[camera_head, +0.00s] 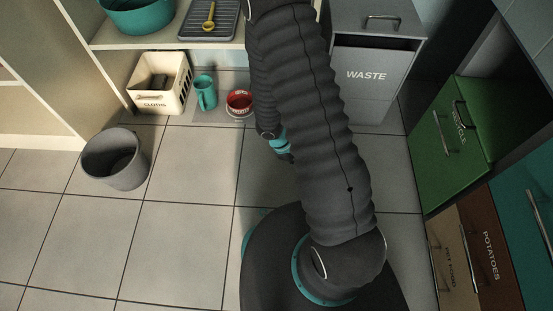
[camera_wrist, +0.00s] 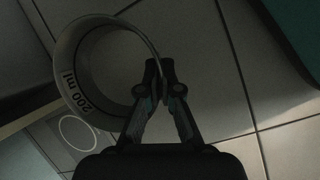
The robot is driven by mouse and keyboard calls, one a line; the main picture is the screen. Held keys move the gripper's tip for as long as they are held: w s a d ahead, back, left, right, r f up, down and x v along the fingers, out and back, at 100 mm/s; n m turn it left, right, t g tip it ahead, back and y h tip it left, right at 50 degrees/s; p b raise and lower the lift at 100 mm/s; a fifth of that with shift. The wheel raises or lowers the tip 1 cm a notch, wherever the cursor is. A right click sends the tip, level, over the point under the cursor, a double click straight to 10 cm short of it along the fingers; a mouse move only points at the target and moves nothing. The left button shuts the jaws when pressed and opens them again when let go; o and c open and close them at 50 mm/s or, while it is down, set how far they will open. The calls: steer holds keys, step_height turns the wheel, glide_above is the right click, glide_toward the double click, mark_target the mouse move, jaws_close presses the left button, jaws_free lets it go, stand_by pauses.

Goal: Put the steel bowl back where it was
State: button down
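The steel bowl (camera_wrist: 69,85), a grey round vessel marked "200 ml", is at the upper left of the wrist view. My gripper (camera_wrist: 160,68) has its fingertips close together at the bowl's right rim, one on either side of the wall. The bowl hangs from this grip over the tiled floor. In the head view my arm hides the bowl and the fingers; only a teal and dark part near the arm's end shows.
The wrist view shows a pale panel with a ring (camera_wrist: 78,117). Waste cabinet (camera_head: 369,81) and drawers (camera_head: 460,135) flank the right.

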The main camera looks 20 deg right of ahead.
steer(key=w+a+f, duration=0.3)
steer(key=a, duration=0.1)
steer(key=w+a+f+p, duration=0.1)
steer(key=w+a+f, duration=0.3)
steer(key=shift+w+a+f, duration=0.1)
steer(key=shift+w+f, duration=0.05)
steer(key=shift+f, duration=0.05)
steer(key=shift+f+b, duration=0.35)
steer(key=shift+f, duration=1.65)
steer(key=shift+f, duration=0.15)
steer(key=c, duration=1.3)
jaws_free()
